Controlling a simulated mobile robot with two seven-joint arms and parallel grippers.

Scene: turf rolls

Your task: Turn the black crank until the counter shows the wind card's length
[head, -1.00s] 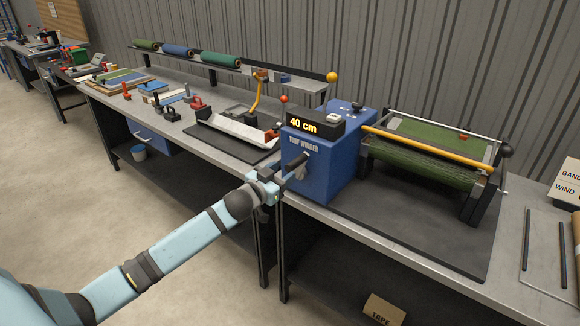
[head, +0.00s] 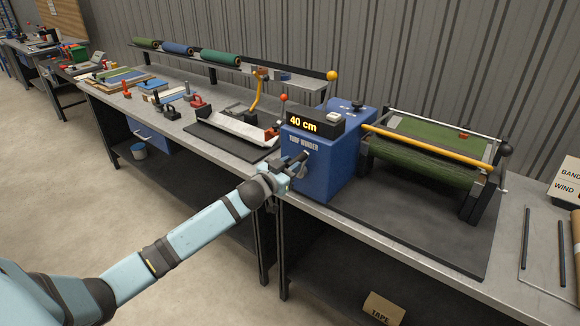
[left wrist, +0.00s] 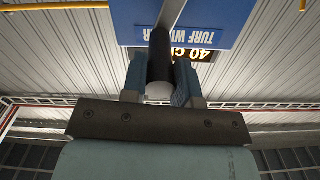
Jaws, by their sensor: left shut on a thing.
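The blue turf winder (head: 325,170) stands on the bench. Its counter (head: 303,122) reads 40 cm; the display shows upside down in the left wrist view (left wrist: 192,54). My left gripper (head: 289,170) is at the winder's front, shut on the black crank handle (left wrist: 160,58). In the left wrist view one finger lies on each side of the handle. The crank's hub is mostly hidden in the head view. A card with "BAND" and "WIND" (head: 567,184) is cut off at the right edge, so its length cannot be read. My right gripper is not in view.
Green turf (head: 430,145) lies on the roller frame right of the winder, with a yellow bar (head: 430,146) across it. A white tray (head: 236,127) and a red-knobbed lever (head: 283,98) are to the left. Dark rods (head: 526,240) lie at the right.

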